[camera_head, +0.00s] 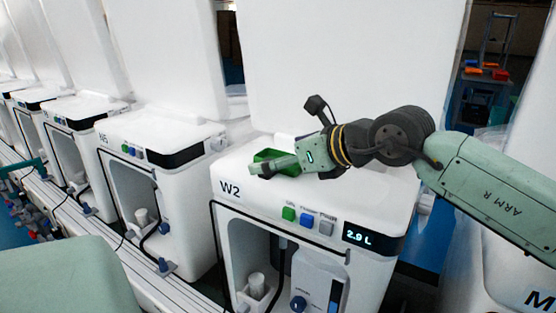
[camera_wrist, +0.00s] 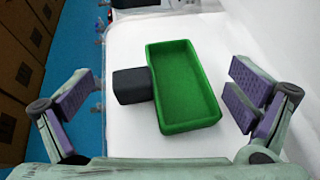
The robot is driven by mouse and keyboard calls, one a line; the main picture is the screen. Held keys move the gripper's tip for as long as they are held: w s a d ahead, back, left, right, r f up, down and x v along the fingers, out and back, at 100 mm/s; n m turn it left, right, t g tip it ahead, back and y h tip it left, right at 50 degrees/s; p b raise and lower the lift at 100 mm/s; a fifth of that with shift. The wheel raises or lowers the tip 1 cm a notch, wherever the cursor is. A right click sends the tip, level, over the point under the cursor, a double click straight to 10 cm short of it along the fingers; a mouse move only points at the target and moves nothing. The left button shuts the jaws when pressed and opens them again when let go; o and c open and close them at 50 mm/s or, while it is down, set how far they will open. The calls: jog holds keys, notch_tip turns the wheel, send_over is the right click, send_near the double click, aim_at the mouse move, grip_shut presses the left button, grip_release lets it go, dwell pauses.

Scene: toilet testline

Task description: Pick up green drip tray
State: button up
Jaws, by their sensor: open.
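The green drip tray (camera_wrist: 190,90) is a shallow rectangular tray with raised walls, lying on the white top of the W2 unit. A dark block (camera_wrist: 133,85) sticks out from its left side in the wrist view.
The white W2 unit (camera_head: 250,178) has coloured buttons and a display reading 2.9 L on its front. Its tall white back panel (camera_head: 340,60) rises behind the top. Similar units (camera_head: 150,125) stand in a row to the left. The white top around the tray is mostly bare.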

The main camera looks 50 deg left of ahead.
jog(key=shift+c, duration=0.4)
jog(key=c, duration=1.3)
